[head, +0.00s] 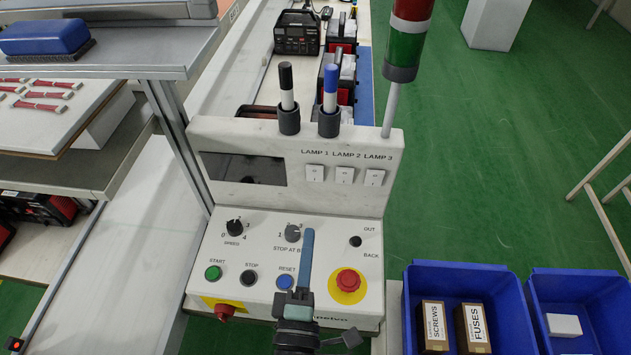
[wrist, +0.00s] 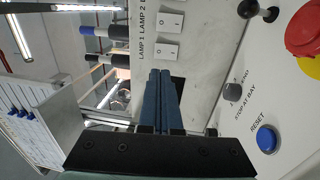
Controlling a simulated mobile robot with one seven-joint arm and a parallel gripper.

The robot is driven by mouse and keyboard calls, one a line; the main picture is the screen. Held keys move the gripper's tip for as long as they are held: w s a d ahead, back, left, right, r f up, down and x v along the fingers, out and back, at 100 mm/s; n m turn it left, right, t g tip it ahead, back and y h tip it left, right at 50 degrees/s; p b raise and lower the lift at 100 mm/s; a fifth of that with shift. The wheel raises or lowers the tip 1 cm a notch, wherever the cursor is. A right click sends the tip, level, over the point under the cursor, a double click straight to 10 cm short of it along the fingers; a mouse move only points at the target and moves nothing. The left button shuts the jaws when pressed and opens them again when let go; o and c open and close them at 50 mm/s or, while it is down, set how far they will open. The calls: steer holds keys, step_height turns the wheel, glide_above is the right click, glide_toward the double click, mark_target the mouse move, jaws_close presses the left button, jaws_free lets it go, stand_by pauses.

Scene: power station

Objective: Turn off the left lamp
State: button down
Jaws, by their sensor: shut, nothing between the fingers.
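The console (head: 240,140) carries three white rocker switches in a row. The left one, the LAMP 1 switch (head: 314,173), is under its printed label. The LAMP 2 switch (head: 345,176) and LAMP 3 switch (head: 375,178) are to its right. In the wrist view the LAMP 1 switch (wrist: 166,51) is just beyond my fingertips, with the LAMP 2 switch (wrist: 171,22) above it. My gripper (head: 307,233) has blue fingers pressed together with nothing between them; in the wrist view my gripper (wrist: 161,73) appears apart from the switch, though the gap is hard to judge.
Below the switches are knobs, a blue RESET button (head: 284,283) and a red emergency button (head: 347,282). Two markers (head: 288,97) stand in holders on top, beside a signal tower (head: 406,40). Blue bins (head: 455,272) are at the right.

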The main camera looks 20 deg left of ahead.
mark_target(318, 169)
steer(key=p+x, duration=0.2)
steer(key=x, duration=0.9)
steer(key=shift+w+a, duration=0.15)
steer(key=shift+w, duration=0.15)
steer(key=shift+r+p, duration=0.15)
steer(key=shift+p, duration=0.2)
steer(key=r+p, duration=0.1)
steer(key=p, duration=0.2)
steer(key=shift+w+g, duration=0.3)
steer(key=shift+g, duration=0.1)
steer(key=shift+f, duration=0.1)
